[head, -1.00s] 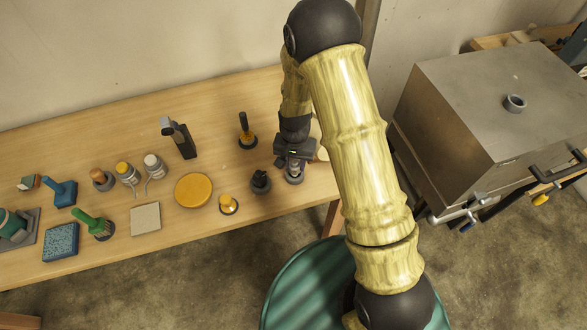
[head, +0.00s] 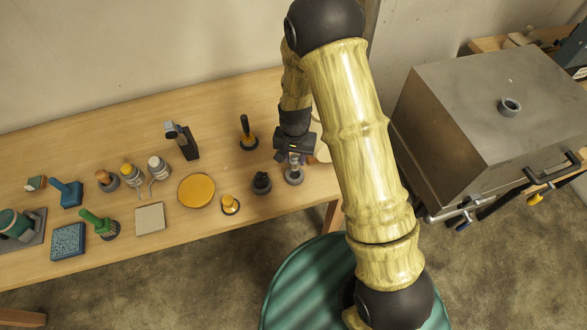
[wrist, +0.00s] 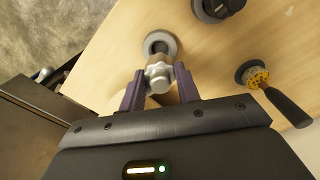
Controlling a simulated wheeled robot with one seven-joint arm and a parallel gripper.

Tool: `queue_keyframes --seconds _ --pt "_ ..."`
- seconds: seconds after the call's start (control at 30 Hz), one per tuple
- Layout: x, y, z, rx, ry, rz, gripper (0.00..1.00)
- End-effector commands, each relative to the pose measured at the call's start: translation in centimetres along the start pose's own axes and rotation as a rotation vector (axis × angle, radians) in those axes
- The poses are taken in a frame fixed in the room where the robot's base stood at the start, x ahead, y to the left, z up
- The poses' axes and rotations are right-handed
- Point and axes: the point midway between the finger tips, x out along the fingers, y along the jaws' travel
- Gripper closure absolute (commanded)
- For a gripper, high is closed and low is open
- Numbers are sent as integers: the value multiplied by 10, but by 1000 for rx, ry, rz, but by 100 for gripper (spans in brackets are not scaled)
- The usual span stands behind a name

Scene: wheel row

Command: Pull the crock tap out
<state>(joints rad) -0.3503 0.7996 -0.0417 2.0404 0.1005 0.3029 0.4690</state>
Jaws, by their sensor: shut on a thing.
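The crock tap (wrist: 158,76) is a pale grey metal piece with a rounded body. In the wrist view it sits between the two dark purple fingers of my gripper (wrist: 160,70), which is shut on it. A round grey holder (wrist: 163,36) lies on the table just beyond the tap; in the head view the holder (head: 294,178) is directly below my gripper (head: 295,157). The tap shows as a small metal piece between the fingers and the holder. I cannot tell whether its lower end is clear of the holder's hole.
A dark round piece (head: 261,183) and a black-handled tool in a stand (head: 247,132) are close on the left. Several tools and a yellow disc (head: 196,190) fill the wooden table (head: 90,125) further left. A large metal box (head: 470,95) stands to the right.

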Motion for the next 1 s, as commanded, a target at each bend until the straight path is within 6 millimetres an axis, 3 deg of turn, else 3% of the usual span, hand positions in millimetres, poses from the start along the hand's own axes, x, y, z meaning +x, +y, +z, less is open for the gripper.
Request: queue_keyframes --seconds 0.67,1.0 --pt "-29 0 0 0 -1 0 100" --pt "-29 0 0 0 -1 0 100"
